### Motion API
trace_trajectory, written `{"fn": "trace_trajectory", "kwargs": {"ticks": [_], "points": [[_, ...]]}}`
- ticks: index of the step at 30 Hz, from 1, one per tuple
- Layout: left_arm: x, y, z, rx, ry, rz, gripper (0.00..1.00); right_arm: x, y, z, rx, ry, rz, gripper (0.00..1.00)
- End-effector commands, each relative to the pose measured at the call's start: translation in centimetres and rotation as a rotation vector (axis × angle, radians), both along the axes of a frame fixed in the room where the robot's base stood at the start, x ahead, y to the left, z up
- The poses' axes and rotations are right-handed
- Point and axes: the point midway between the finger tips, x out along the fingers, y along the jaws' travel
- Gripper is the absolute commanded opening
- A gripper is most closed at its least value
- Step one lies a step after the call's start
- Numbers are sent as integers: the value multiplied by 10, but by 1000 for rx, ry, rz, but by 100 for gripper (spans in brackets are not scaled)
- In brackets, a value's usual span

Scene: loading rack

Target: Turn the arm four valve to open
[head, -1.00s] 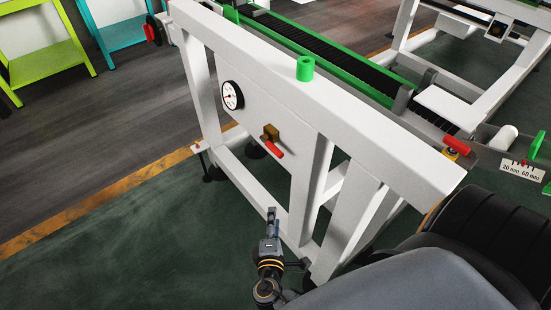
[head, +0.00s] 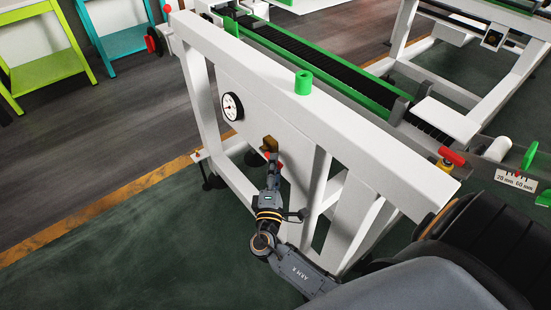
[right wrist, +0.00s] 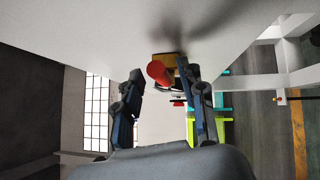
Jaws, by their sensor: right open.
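A brass valve (head: 269,143) with a red handle is on the side panel of the white rack frame, below and right of a round gauge (head: 232,107). My right gripper (head: 273,160) is at this valve and covers most of the handle in the head view. In the right wrist view the red handle (right wrist: 158,73) stands between the two parted fingers of the right gripper (right wrist: 160,69), closer to the right finger. The brass body (right wrist: 163,59) is just beyond. I cannot tell whether a finger touches the handle. My left gripper is not in view.
Another red handle (head: 453,157) is at the frame's right end. Green floor (head: 110,230) left of the frame is clear.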

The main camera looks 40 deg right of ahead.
Motion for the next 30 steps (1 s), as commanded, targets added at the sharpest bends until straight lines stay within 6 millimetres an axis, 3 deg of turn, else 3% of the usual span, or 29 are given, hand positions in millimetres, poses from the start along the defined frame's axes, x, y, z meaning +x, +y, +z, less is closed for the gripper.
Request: {"fn": "trace_trajectory", "kwargs": {"ticks": [6, 14, 15, 21, 30], "points": [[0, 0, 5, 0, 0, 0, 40, 13, -11, 2, 1, 1, -1, 40], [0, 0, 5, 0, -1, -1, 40, 14, -12, 2, 1, 1, 0, 40], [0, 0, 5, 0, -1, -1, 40, 14, -12, 2, 1, 1, 0, 38], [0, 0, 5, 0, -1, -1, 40, 14, -12, 2, 1, 1, 0, 0], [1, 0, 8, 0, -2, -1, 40, 17, -10, 4, 2, 13, 0, 0]]}}
